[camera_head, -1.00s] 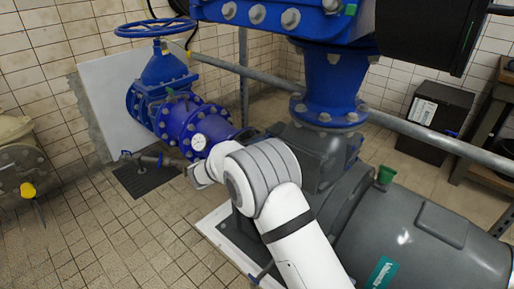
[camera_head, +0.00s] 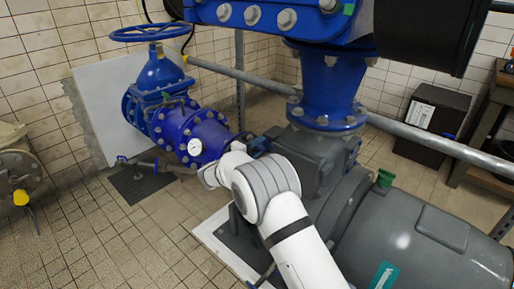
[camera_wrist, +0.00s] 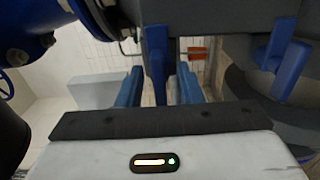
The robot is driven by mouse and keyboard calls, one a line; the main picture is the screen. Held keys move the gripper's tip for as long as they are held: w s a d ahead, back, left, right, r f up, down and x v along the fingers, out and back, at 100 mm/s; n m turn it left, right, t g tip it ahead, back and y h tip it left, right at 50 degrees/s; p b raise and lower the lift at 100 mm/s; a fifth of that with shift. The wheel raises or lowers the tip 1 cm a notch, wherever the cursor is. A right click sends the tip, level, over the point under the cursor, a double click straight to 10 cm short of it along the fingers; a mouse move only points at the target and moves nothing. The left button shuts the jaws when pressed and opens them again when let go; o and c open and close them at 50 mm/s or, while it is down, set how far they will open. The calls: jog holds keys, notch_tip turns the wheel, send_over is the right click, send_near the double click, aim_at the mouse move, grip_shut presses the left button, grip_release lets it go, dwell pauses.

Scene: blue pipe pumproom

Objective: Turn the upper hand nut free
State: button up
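In the wrist view, my gripper (camera_wrist: 159,88) has two blue fingers set apart, one on each side of a blue upright bar (camera_wrist: 157,65). The bar looks like a wing of a hand nut under a dark grey body. A gap shows on both sides of it, and I cannot tell whether either finger touches it. A second blue winged piece (camera_wrist: 284,62) stands further right, outside the fingers. I cannot tell which of the two is the upper hand nut. In the head view my white wrist hides the fingertips beside the grey pump housing.
The grey pump (camera_head: 415,235) and a blue flanged pipe (camera_head: 327,85) stand close to my arm. A pressure gauge (camera_head: 194,147) sits on the blue pipe to the left, below a handwheel valve (camera_head: 155,32). Tiled floor (camera_head: 120,240) is free at lower left.

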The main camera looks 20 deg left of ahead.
jog(key=shift+d, duration=0.1)
grip_shut()
jog(key=shift+n, duration=0.3)
jog(key=n, duration=0.4)
jog(key=n+p, duration=0.1)
jog(key=n, duration=0.4)
jog(key=n+p, duration=0.2)
jog(key=n, duration=0.2)
jog(key=shift+f+n+p, duration=0.1)
jog(key=shift+n+p, duration=0.65)
jog(key=shift+n, duration=1.45)
